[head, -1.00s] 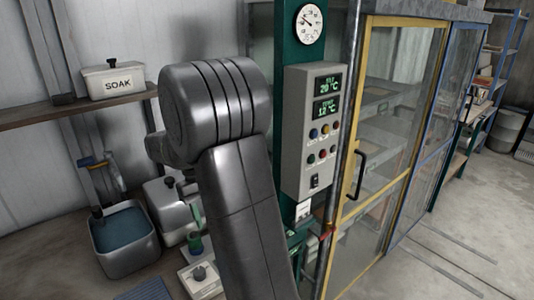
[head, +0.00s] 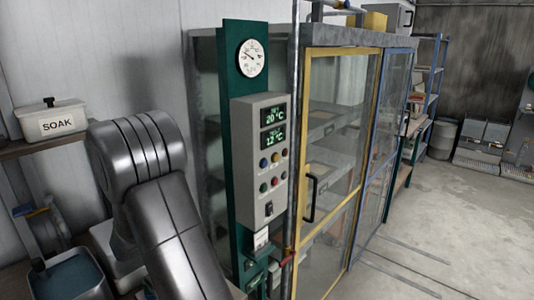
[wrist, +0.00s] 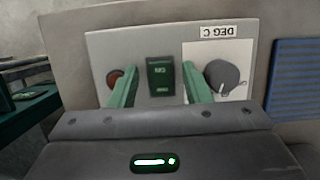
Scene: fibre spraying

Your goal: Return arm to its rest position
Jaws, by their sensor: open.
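My arm rises at the left of the head view, a grey metal link with a ribbed joint; its gripper end is hidden there. In the wrist view my gripper (wrist: 160,90) shows two green fingers spread apart with nothing between them. Beyond the fingers is a pale panel (wrist: 108,52) with a red round button or lamp (wrist: 116,78), a dark green rocker switch (wrist: 161,76) and a grey knob (wrist: 221,76) under a "DEG C" label. The switch appears between the fingers in the picture; I cannot tell how far away it is.
A control box (head: 261,160) with displays reading 20 °C and 12 °C stands right of my arm, below a gauge (head: 252,58). A yellow-framed glass door (head: 335,140) is closed. A SOAK tub (head: 52,121) sits on a shelf; a water basin (head: 72,277) is below.

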